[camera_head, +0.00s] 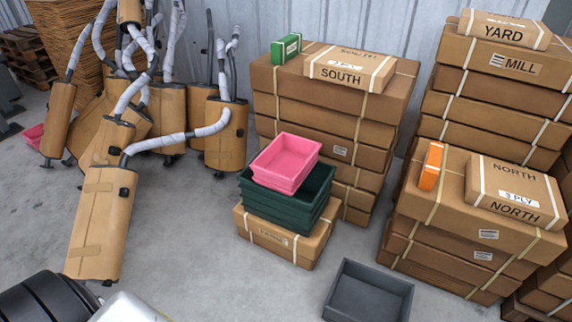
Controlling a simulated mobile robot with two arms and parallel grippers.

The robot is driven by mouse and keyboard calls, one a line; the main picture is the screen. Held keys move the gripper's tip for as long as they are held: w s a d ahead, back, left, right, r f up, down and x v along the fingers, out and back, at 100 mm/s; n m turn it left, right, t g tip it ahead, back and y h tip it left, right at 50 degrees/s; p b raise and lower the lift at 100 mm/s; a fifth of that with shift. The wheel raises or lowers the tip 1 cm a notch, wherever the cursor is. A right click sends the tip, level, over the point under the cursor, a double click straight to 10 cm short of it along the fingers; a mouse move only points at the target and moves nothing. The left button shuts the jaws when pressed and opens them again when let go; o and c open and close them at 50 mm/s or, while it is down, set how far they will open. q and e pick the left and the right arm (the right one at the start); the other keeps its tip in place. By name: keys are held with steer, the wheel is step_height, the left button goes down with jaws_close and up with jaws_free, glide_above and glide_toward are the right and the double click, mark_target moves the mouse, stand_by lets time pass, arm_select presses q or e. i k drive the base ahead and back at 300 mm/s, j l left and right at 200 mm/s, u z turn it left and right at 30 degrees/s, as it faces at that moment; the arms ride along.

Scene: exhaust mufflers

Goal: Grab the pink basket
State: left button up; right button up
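A pink basket (286,163) sits in the middle of the head view. It looks like more than one pink tray nested together. It rests tilted in or on a stack of dark green crates (318,205). The green crates stand on a cardboard box (270,238) on the floor. Another pink piece (34,137) shows partly at the far left, behind the mufflers. Neither of my grippers is in view.
Mufflers (100,222) with wrapped pipes crowd the left. Strapped carton stacks (335,95) stand behind the basket and at the right (475,235). An empty grey crate (368,292) lies on the floor in front. Some floor (215,285) is clear left of the box.

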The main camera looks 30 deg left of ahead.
mark_target(284, 164)
steer(key=j+u, duration=0.1)
steer(key=u, duration=0.6)
steer(key=i+l, duration=0.05)
